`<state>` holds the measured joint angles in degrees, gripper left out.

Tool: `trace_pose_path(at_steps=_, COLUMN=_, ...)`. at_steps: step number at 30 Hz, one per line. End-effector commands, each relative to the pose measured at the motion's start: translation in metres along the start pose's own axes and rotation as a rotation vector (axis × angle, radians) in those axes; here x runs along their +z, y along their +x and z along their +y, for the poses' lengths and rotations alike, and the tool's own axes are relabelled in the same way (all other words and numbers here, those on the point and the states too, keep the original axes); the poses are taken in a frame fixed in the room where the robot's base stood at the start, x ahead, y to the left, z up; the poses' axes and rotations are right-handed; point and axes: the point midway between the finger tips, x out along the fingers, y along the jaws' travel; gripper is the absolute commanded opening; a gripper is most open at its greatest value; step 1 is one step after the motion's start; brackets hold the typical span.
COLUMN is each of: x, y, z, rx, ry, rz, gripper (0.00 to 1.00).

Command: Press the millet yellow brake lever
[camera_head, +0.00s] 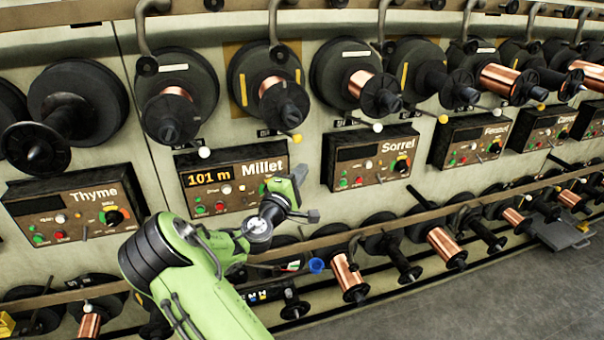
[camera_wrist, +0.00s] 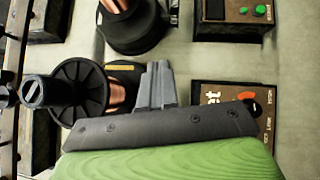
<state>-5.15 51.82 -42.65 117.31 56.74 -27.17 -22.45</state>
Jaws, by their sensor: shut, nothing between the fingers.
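The Millet panel (camera_head: 222,196) has a lit display reading 101 m. Above its upper right, a lever with a yellow ball (camera_head: 297,138) sticks out from the wall below a copper spool (camera_head: 268,86). A lever with a white ball (camera_head: 204,152) is above the panel's left part. My gripper (camera_head: 301,171) is in front of the panel's right end, a little below the yellow ball in the picture and apart from it. In the wrist view my gripper (camera_wrist: 158,72) is shut and empty; part of the Millet panel (camera_wrist: 262,125) shows beside it. I cannot make out the yellow ball there.
The Sorrel panel (camera_head: 372,160) is to the right and the Thyme panel (camera_head: 72,207) to the left, both with dark displays. Spools stick out above and below the panels. A rail (camera_head: 425,218) runs below.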

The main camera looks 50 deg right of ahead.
Motion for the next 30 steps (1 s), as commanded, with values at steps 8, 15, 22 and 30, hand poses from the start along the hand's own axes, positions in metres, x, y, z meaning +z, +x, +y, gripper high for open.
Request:
trace_pose_path(at_steps=8, x=0.0, y=0.0, z=0.0, rx=0.0, ry=0.0, rz=0.0, gripper=0.0)
trace_pose_path(at_steps=15, x=0.023, y=-0.011, z=-0.005, rx=-0.193, ry=0.222, rz=-0.077, gripper=0.0)
trace_pose_path(at_steps=22, x=0.024, y=-0.11, z=-0.01, rx=-0.809, ry=0.712, rz=-0.143, gripper=0.0)
trace_pose_path(at_steps=30, x=0.039, y=-0.289, z=0.067, rx=-1.42, ry=0.854, rz=0.079, gripper=0.0)
